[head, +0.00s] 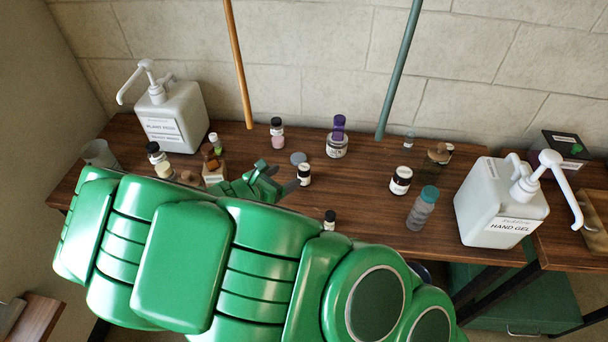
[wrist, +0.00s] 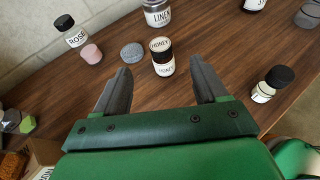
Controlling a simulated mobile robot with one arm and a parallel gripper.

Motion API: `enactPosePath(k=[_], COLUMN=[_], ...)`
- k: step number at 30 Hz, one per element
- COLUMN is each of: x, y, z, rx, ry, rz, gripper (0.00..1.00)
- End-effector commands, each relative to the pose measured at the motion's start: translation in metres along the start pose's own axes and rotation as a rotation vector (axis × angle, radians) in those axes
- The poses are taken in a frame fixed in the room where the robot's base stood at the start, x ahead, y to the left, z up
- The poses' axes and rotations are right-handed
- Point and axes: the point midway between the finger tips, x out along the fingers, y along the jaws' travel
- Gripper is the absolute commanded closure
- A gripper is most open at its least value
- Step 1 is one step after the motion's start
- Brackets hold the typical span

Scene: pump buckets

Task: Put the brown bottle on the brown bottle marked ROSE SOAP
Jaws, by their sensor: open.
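My gripper (head: 279,175) is open, and its fingers (wrist: 160,70) point at a small dark jar marked HONEY (wrist: 163,62), just beyond the tips. This jar also shows in the head view (head: 304,175). A brown bottle (head: 437,160) stands at the right of the table, and no label on it is readable. Another brown bottle with a white label (head: 214,175) stands left of my gripper, partly behind my arm. I cannot read ROSE SOAP on either. A pink bottle marked ROSE (wrist: 74,38) stands at the back, also in the head view (head: 277,133).
A grey disc (head: 298,158) lies beside the HONEY jar. A LINEN jar (head: 337,146), a white-labelled jar (head: 401,181) and a grey bottle (head: 422,209) stand to the right. White pump containers stand at left (head: 178,118) and right (head: 492,204). Two poles lean near the back edge.

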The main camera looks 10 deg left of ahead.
Motion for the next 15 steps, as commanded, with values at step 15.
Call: enactPosePath(k=[15], x=[-0.035], y=[0.000], z=[0.085], rx=[0.005], ry=[0.000], rz=[0.000], gripper=[0.28])
